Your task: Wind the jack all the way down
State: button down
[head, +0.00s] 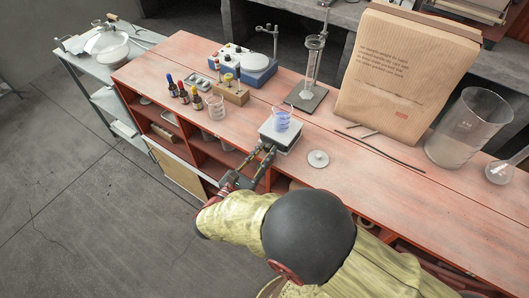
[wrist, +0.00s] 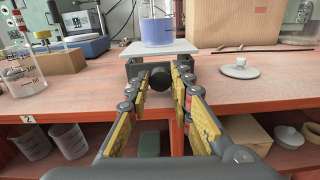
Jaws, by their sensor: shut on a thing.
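The lab jack (head: 287,139) stands near the front edge of the red bench, and its pale top plate (wrist: 188,47) is level in the wrist view. A beaker of blue liquid (head: 281,121) stands upright on the plate; it also shows in the wrist view (wrist: 157,32). The jack's dark round knob (wrist: 160,78) faces me below the plate. My gripper (head: 263,158) reaches in from the front, its yellow-padded fingers on either side of the knob and shut on it. The jack's lower part is mostly hidden behind the knob and fingers.
An empty beaker (head: 216,108), dropper bottles (head: 184,93) and a wooden block (head: 232,94) stand left. A stand with a cylinder (head: 311,70), paper bag (head: 405,75) and large beaker (head: 468,130) are behind and right.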

jog(key=shift+n, duration=0.3)
jog(key=shift+n, duration=2.7)
jog(key=shift+w+a, duration=0.1)
jog(key=c, duration=1.6)
grip_release()
